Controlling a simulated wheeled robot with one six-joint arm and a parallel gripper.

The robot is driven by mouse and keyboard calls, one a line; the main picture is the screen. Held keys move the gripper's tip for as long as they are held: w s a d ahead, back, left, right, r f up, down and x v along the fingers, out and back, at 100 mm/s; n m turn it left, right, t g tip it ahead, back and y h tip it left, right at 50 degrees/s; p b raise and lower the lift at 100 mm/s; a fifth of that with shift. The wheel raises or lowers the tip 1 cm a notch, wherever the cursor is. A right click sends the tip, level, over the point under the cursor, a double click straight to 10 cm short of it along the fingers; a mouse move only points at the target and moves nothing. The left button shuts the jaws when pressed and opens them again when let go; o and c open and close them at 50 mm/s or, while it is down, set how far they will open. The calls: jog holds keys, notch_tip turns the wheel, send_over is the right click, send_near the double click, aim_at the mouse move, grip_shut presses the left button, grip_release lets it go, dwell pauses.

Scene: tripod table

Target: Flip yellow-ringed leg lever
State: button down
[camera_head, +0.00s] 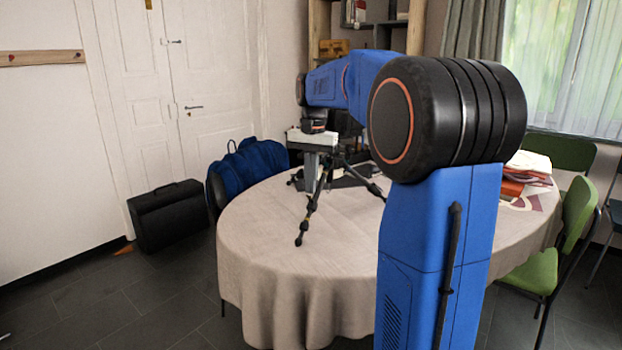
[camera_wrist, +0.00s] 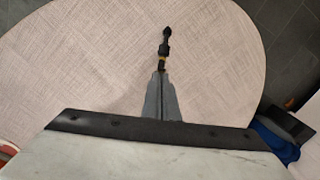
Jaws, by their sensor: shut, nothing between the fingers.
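The black tripod stands on the cloth-covered round table (camera_head: 262,240). Its near leg (camera_head: 303,228) slants down toward the front of the table in the head view. In the wrist view this leg (camera_wrist: 166,42) sticks out beyond my fingertips, with a small yellow ring (camera_wrist: 162,57) on it. My gripper (camera_head: 310,188) points down at the leg, its grey fingers shut together with nothing between them. In the wrist view my gripper (camera_wrist: 160,76) overlaps the leg just below the ring; I cannot tell whether it touches. The lever is too small to make out, and my fingers hide part of the leg.
Other tripod legs (camera_head: 362,178) spread behind my gripper. Folded cloths or books (camera_head: 525,178) lie at the table's right. A blue bag (camera_head: 240,165) and a black case (camera_head: 168,215) stand at left; a green chair (camera_head: 560,245) stands at right. The front tabletop is clear.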

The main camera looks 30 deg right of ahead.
jog(key=shift+s+a+f+t+h, duration=0.1)
jog(key=shift+s+a+t+h, duration=0.15)
jog(key=shift+a+t+h, duration=0.25)
dwell(0.5)
jog(key=a+t+h, duration=0.1)
jog(key=s+f+t+h, duration=0.1)
jog(key=h, duration=0.1)
jog(key=a+f+t+h, duration=0.1)
jog(key=h, duration=0.1)
jog(key=shift+s+a+f+t, duration=0.15)
jog(key=shift+s+a+t, duration=0.15)
jog(key=shift+s, duration=0.1)
jog(key=shift+s+a+f+t+h, duration=0.1)
jog(key=shift+a+f+t+h, duration=0.1)
jog(key=shift+f+t+h, duration=0.35)
jog(key=shift+s+a+f+t+h, duration=0.15)
jog(key=shift+f+t+h, duration=0.1)
jog(key=shift+h, duration=0.6)
jog(key=shift+s+a+f+m, duration=0.1)
jog(key=shift+f+m, duration=0.05)
jog(key=shift+f, duration=0.4)
jog(key=shift+a+f+m, duration=0.1)
jog(key=shift+f+m, duration=0.05)
jog(key=shift+f, duration=0.4)
jog(key=shift+d, duration=0.1)
jog(key=shift+w+d+r, duration=0.2)
jog(key=shift+w+d, duration=0.25)
jog(key=shift+d, duration=0.1)
